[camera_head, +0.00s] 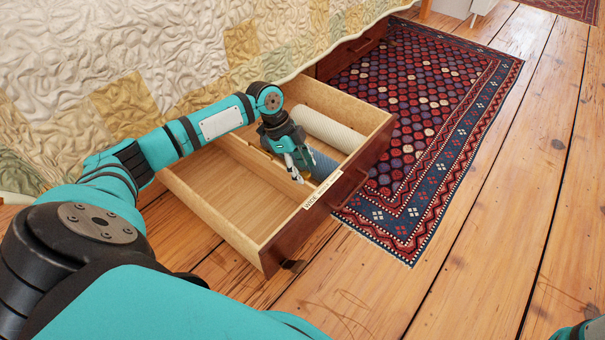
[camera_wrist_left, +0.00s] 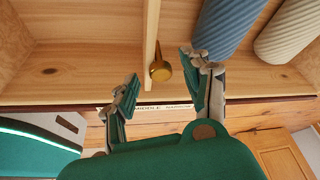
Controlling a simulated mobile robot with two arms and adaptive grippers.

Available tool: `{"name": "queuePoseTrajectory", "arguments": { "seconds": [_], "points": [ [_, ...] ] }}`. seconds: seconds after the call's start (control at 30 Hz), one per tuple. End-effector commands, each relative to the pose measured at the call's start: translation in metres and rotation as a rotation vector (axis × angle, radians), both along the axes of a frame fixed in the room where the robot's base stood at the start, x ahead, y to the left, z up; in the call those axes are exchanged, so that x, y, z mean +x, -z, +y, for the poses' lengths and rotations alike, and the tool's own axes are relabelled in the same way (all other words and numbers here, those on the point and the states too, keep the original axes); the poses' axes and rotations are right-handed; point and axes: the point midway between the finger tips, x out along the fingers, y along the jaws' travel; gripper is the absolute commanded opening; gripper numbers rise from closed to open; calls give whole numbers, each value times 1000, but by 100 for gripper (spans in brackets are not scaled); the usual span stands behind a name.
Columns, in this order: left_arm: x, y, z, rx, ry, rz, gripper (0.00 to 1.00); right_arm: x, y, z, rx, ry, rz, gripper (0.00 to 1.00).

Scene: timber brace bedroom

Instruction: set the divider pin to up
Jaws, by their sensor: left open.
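The divider pin (camera_wrist_left: 160,69) is a small brass knob with a short stem, seen in the left wrist view at the front end of the thin wooden divider (camera_wrist_left: 151,30). Its stem leans up toward the divider in that view. In the head view my gripper hides the pin. My left gripper (camera_head: 297,172) is open above the front part of the open drawer (camera_head: 222,197). In the left wrist view its fingers (camera_wrist_left: 160,78) stand apart, one on each side of the pin.
A cream roll (camera_head: 327,128) and a blue roll (camera_head: 322,165) lie in the drawer's right compartment; the left one is empty. A label strip (camera_head: 323,189) runs along the drawer front. A quilted bed (camera_head: 150,50) stands behind. A patterned rug (camera_head: 430,110) lies right.

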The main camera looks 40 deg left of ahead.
Motion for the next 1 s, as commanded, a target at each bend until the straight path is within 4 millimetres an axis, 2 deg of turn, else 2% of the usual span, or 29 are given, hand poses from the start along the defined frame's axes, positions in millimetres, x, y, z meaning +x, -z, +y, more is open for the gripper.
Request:
{"name": "queuePoseTrajectory", "arguments": {
  "seconds": [0.1,0.4,0.77,1.0],
  "points": [
    [1,8,-3,-1,0,0,49,0,6,0,0,0,0,34],
    [1,8,-3,0,-1,0,49,0,6,0,-1,0,-1,34],
    [1,8,-3,1,-1,-2,2,0,6,0,-1,0,-1,34],
    [1,8,-3,1,0,-1,0,0,6,0,-1,0,0,34]
  ]
}}
